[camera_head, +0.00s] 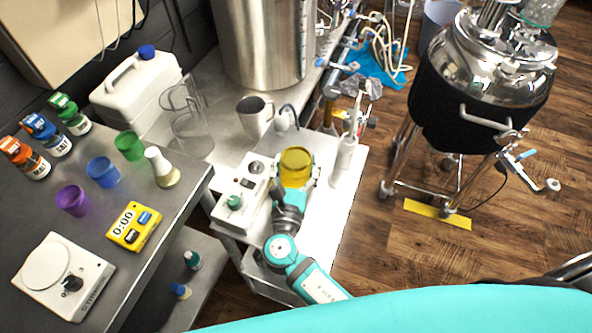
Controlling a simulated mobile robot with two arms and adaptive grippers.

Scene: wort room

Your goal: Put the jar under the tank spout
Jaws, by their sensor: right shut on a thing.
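The jar (296,161) holds yellow liquid and stands out at the end of my right arm, over the white bench top. My right gripper (296,182) is shut on it, its fingers partly hidden by the jar and wrist. Whether the jar's base touches the bench cannot be told. A steel tank (262,40) stands at the back, with a blue-handled valve (338,65) to its right. Another tank (485,95), black-jacketed with a shiny steel lid, stands on legs on the floor at the right. Which fitting is the spout is unclear. My left gripper is not in view.
A white stirrer-like device (241,190) sits left of the jar, and a white upright instrument (346,152) right of it. A grey pitcher (255,117) and a clear beaker (192,134) stand behind. Yellow tape (437,214) marks the wooden floor near the black tank. Floor between is clear.

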